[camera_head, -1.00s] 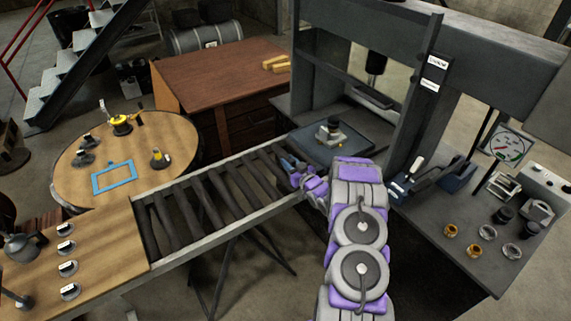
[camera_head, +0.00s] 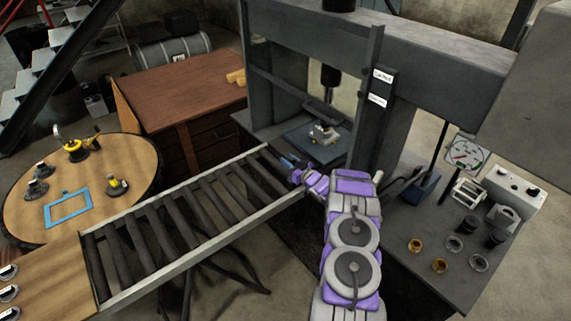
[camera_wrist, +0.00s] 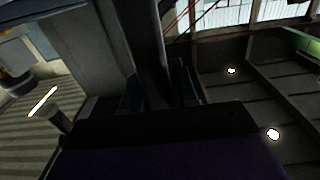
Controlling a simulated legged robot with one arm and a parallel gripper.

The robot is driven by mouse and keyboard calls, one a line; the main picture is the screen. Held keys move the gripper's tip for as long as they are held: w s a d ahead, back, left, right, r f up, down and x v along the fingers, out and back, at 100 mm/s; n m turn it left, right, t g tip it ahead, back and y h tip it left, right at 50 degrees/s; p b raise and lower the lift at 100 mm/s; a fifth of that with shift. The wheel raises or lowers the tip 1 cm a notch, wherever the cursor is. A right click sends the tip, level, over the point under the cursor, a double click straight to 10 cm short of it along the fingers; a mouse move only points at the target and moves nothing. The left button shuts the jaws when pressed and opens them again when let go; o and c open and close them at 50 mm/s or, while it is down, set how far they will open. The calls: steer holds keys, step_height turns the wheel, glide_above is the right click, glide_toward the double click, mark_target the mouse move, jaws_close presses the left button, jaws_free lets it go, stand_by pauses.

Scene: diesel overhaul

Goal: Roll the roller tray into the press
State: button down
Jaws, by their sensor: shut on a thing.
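The roller tray (camera_head: 303,141) is a flat blue-grey plate with a small light-and-dark part (camera_head: 323,132) standing on it. It lies between the uprights of the grey press (camera_head: 378,125), past the end of the roller conveyor (camera_head: 190,213). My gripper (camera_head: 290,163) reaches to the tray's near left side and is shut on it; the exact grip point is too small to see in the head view. In the wrist view, my two dark fingers (camera_wrist: 158,92) stand either side of a dark grey bar, in deep shadow.
A round wooden table (camera_head: 120,155) with a blue frame stands left of the conveyor. A brown desk (camera_head: 180,92) stands behind it. The right-hand bench (camera_head: 450,290) holds rings, a gauge and other parts. My arm passes close to the press's right upright.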

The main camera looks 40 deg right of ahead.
steer(key=shift+d+r, duration=0.1)
steer(key=shift+d, duration=0.05)
steer(key=c, duration=1.3)
jaws_free()
steer(key=o, duration=0.3)
steer(key=shift+d, duration=0.4)
steer(key=shift+o, duration=0.2)
steer(key=shift+a, duration=0.1)
steer(key=shift+a, duration=0.2)
steer(key=shift+a, duration=0.1)
